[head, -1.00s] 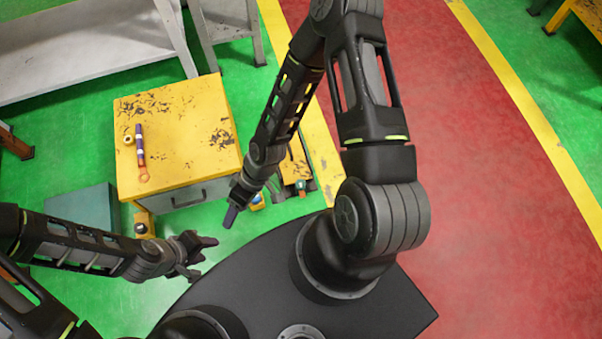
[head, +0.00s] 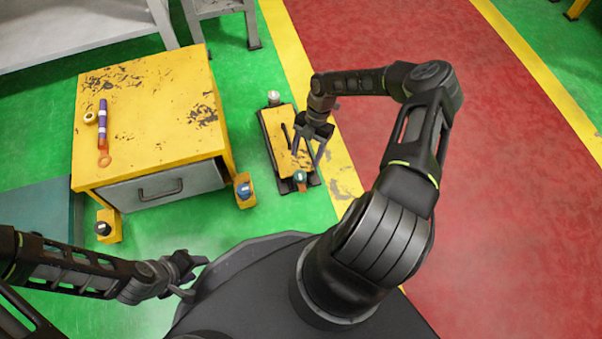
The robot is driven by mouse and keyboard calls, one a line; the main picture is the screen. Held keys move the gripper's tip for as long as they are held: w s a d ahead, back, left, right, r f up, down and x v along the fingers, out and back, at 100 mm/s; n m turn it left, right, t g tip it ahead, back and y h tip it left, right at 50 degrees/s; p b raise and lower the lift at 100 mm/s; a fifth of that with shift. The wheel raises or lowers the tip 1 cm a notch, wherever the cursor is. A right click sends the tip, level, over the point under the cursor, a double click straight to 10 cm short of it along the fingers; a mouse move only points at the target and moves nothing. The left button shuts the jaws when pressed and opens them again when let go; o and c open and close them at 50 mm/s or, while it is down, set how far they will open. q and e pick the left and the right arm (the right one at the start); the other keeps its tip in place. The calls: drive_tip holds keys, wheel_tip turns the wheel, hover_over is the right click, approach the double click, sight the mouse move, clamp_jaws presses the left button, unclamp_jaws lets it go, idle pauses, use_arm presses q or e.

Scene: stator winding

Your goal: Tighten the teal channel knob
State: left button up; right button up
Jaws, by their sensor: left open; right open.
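The teal knob (head: 300,177) sits at the near end of a low yellow unit (head: 284,135) on the floor, right of the yellow cabinet. My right gripper (head: 308,157) is open above the right side of that unit, its fingers pointing down toward the teal knob's end. A gap in height between the fingers and the knob cannot be judged from this view. My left gripper (head: 198,278) is open and empty at the lower left, beside the edge of my dark base.
The yellow cabinet (head: 150,110) carries a tape roll (head: 90,117) and a purple-and-orange tool (head: 103,130). A blue knob (head: 244,190) and a black knob (head: 102,228) sit on small yellow blocks at its front. A pale knob (head: 273,98) is at the unit's far end.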

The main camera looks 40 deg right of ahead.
sight(300, 175)
drive_tip(key=shift+f, duration=0.1)
drive_tip(key=b+x, duration=0.2)
drive_tip(key=x, duration=0.5)
drive_tip(key=shift+a+f+b, duration=0.25)
drive_tip(key=shift+f+b, duration=0.05)
drive_tip(key=shift+b, duration=0.1)
drive_tip(key=shift+c, duration=0.5)
clamp_jaws()
